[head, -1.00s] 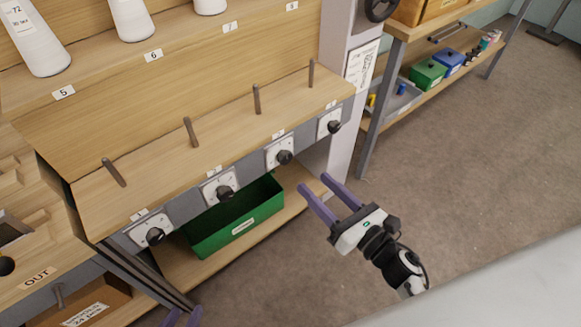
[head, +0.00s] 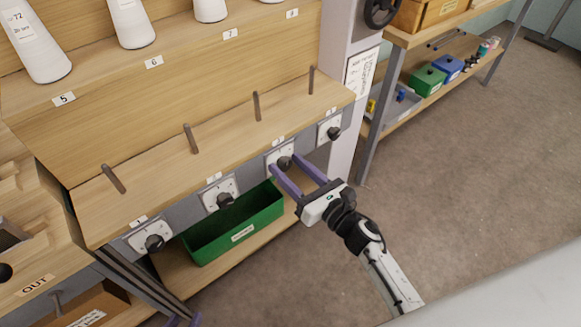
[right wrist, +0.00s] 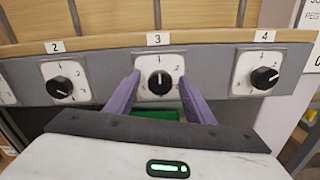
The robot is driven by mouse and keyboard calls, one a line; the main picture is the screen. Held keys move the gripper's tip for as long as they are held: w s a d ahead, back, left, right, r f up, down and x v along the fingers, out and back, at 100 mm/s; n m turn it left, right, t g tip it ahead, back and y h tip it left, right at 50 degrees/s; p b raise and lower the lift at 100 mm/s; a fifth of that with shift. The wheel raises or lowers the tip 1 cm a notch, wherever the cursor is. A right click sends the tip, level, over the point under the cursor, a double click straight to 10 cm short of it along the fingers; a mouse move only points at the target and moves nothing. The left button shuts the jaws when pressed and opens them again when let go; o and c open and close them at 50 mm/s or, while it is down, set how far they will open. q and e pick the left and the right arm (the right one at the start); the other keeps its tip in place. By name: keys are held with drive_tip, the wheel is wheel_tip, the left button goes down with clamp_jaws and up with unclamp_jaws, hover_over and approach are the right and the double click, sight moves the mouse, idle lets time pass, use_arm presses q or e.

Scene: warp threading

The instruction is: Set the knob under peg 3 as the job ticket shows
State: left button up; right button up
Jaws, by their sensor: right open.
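The knob under peg 3 (right wrist: 160,82) is black on a white numbered dial; its white mark points about straight up. It shows in the head view (head: 285,163) on the grey rail below peg 3 (head: 257,106). My right gripper (head: 295,163) is open. In the right wrist view its purple fingers (right wrist: 160,88) stand on either side of the knob, apart from it in the picture; contact cannot be told. Only the fingertips of my left gripper (head: 183,320) show at the bottom edge, spaced apart. A printed sheet (head: 360,70) on the post is unreadable; whether it is the job ticket is unclear.
Similar knobs sit under peg 2 (right wrist: 62,88) and peg 4 (right wrist: 264,78). A green bin (head: 235,228) stands on the shelf below the rail. White yarn cones (head: 132,22) stand on the upper shelf. The floor at right is clear.

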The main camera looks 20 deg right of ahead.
drive_tip(key=c, duration=1)
drive_tip(key=shift+c, duration=0.2)
